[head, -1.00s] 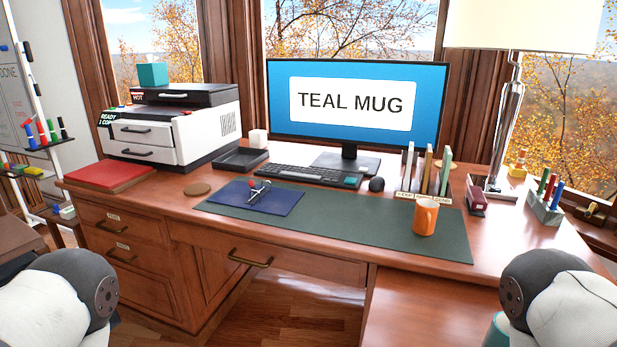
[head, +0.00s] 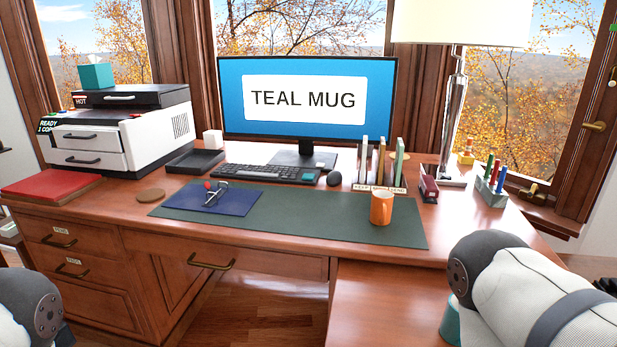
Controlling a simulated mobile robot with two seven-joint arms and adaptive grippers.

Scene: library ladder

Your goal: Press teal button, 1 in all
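A small teal patch (head: 309,177) shows at the right end of the black keyboard (head: 262,173), in front of the monitor. It looks like a key or button, but it is too small to tell whether it is pressed. The monitor (head: 305,100) reads "TEAL MUG". A teal object (head: 450,322), perhaps a mug, shows in part at the lower right, mostly hidden behind my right arm. Only upper parts of my two arms show, at the lower left and lower right corners. Neither gripper is in view.
On the desk stand a printer (head: 122,130) with a teal tissue box (head: 97,76), an orange mug (head: 381,208), a blue clipboard (head: 210,200), upright books (head: 381,162) and a lamp (head: 452,110). The green mat (head: 320,222) is mostly bare.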

